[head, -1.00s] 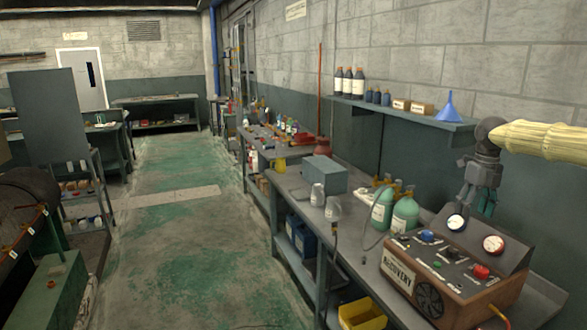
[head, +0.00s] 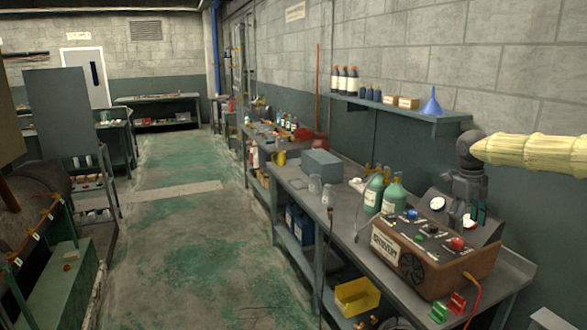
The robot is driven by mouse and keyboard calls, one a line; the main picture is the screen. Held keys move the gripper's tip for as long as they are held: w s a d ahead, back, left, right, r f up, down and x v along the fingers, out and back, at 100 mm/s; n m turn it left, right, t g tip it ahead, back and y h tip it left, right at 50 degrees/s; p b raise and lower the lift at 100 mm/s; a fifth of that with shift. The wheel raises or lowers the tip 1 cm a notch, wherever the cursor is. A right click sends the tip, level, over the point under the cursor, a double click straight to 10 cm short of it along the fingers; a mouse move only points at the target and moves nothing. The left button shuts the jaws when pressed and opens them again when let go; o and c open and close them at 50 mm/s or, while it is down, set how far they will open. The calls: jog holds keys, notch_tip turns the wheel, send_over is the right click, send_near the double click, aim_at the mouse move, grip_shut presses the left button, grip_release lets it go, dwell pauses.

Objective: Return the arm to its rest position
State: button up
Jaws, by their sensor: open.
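My gripper (head: 468,213) hangs at the right in the head view, at the end of my arm with its pale yellow sleeve (head: 535,153). It points down, open, with nothing seen between its fingers. It appears in front of the gauge panel of the brown recovery machine (head: 432,252). Its fingertips overlap the right gauge in the picture, and I cannot tell whether they touch it.
A workbench (head: 340,230) runs along the right wall with green cylinders (head: 394,195) and a grey box (head: 321,164). A shelf (head: 400,108) with bottles and a blue funnel (head: 431,102) is above. A yellow bin (head: 357,296) sits below. The floor aisle (head: 185,250) is clear.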

jog(key=s+a+f+n+t+h, duration=0.1)
jog(key=a+f+n+h, duration=0.3)
jog(key=f, duration=0.8)
jog(key=s+a+f+n+t+h, duration=0.2)
jog(key=a+f+n, duration=0.3)
jog(key=f, duration=0.6)
jog(key=s+a+f+n+t+y+b, duration=0.1)
jog(key=s+a+f+n, duration=0.35)
jog(key=f, duration=0.25)
jog(key=s+a+f+n+t, duration=0.2)
jog(key=s+a+f+n, duration=0.25)
jog(key=f, duration=0.35)
jog(key=s+a+f+n+g+y, duration=0.15)
jog(key=s+a+f+n, duration=0.3)
jog(key=s, duration=0.55)
jog(key=s+a+f+n+y, duration=0.3)
jog(key=s+f+n, duration=0.25)
jog(key=s, duration=0.45)
jog(key=s+a+f+n+g+y+b, duration=0.1)
jog(key=s+n+g, duration=0.3)
jog(key=s, duration=1.7)
jog(key=shift+s+a+f+n+y, duration=0.3)
jog(key=shift+s+a+n+y, duration=0.1)
jog(key=shift+a+y, duration=0.2)
jog(key=shift+w, duration=0.1)
